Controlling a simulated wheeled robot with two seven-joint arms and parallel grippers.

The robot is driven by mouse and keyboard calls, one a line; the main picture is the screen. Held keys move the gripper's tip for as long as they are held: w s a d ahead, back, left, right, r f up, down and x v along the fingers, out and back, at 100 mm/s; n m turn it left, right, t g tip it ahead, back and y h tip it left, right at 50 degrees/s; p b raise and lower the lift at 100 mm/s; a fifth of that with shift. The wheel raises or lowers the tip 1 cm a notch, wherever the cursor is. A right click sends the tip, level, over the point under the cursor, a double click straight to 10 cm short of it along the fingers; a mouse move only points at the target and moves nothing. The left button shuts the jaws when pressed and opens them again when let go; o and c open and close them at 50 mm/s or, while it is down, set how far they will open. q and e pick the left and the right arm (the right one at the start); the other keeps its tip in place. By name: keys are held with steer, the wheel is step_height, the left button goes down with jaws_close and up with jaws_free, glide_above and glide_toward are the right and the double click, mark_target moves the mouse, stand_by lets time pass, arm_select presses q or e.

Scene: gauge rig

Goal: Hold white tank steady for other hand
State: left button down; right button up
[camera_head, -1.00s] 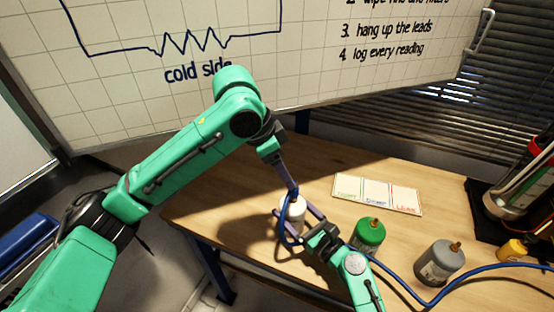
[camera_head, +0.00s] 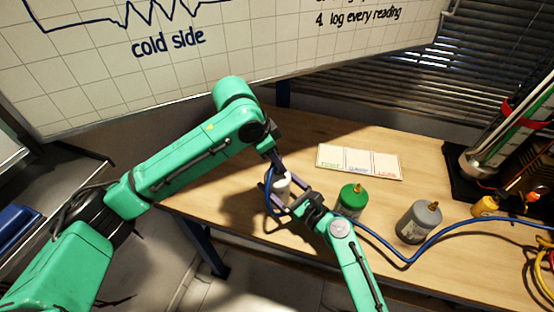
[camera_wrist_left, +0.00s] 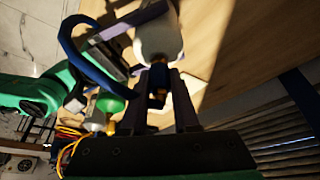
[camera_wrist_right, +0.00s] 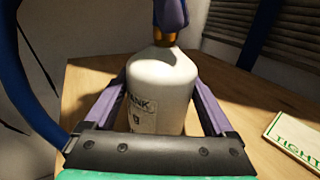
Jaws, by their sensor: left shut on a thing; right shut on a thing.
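The white tank (camera_head: 281,186) stands upright near the left end of the table. My right gripper (camera_head: 284,196) is shut around its body, with one finger on each side in the right wrist view. Its "TANK" label (camera_wrist_right: 140,112) and brass neck (camera_wrist_right: 165,38) show there. My left gripper (camera_head: 277,164) reaches down from above, shut on the end of the blue hose (camera_wrist_left: 158,76) at the tank's brass top. The blue hose (camera_head: 410,258) loops beside the tank and runs right across the table. How far the hose end sits on the neck cannot be told.
A green tank (camera_head: 351,201), a grey tank (camera_head: 418,222) and a small yellow one (camera_head: 486,206) stand to the right. A card with three panels (camera_head: 360,161) lies behind them. A rig on a black base (camera_head: 470,183) stands at the far right. A whiteboard (camera_head: 250,50) rises behind.

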arm_select(q)
steer(key=shift+r, duration=0.2)
arm_select(e)
steer(key=shift+f, duration=0.1)
arm_select(q)
steer(key=shift+r, duration=2.45)
arm_select(e)
steer(key=o, duration=1.4)
steer(key=v, duration=1.2)
steer(key=shift+d, duration=0.1)
